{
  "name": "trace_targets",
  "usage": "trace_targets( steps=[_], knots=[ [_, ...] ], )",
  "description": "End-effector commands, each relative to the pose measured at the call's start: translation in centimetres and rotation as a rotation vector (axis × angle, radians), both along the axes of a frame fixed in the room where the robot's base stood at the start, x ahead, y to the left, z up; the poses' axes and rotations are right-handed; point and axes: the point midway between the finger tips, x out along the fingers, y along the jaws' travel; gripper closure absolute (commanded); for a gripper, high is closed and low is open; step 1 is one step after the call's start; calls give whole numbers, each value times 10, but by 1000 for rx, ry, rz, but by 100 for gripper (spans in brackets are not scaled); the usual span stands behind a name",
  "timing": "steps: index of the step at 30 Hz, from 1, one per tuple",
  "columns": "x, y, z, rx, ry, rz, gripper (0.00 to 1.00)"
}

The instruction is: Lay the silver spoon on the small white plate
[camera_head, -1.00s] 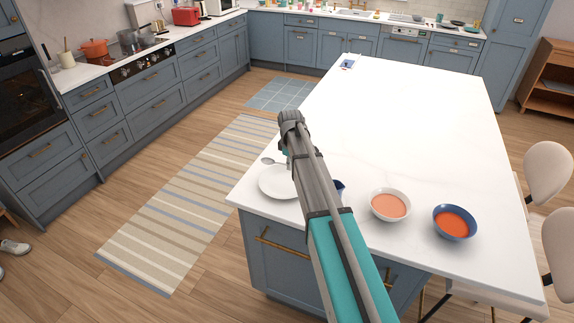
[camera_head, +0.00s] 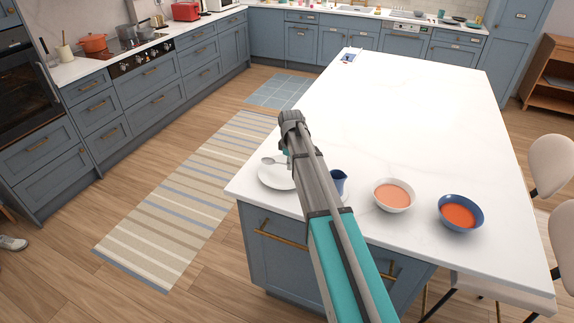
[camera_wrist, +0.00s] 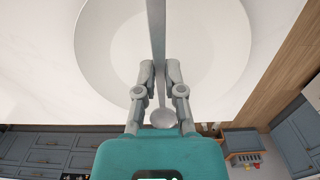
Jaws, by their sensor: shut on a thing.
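My gripper (camera_wrist: 160,74) is shut on the silver spoon (camera_wrist: 163,117). In the wrist view the spoon's handle runs up past the fingers and its bowl lies on the near side of them. The small white plate (camera_wrist: 100,50) fills the upper part of that view, behind the spoon. In the head view the plate (camera_head: 270,182) lies at the island's left edge, partly covered by my arm, and the spoon's bowl (camera_head: 267,161) shows over its far rim. I cannot tell whether the spoon touches the plate. My fingers are mostly hidden there behind my wrist.
A white bowl (camera_head: 394,208) and a blue bowl (camera_head: 461,225) of orange-red soup stand further right. The island's middle is clear.

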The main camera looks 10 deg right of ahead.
Motion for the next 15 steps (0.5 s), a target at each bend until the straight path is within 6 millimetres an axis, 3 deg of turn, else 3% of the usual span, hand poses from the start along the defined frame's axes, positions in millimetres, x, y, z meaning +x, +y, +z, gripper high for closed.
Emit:
trace_targets(
  steps=[15],
  knots=[
    [0,-1,-3,0,0,-1,100]
  ],
)
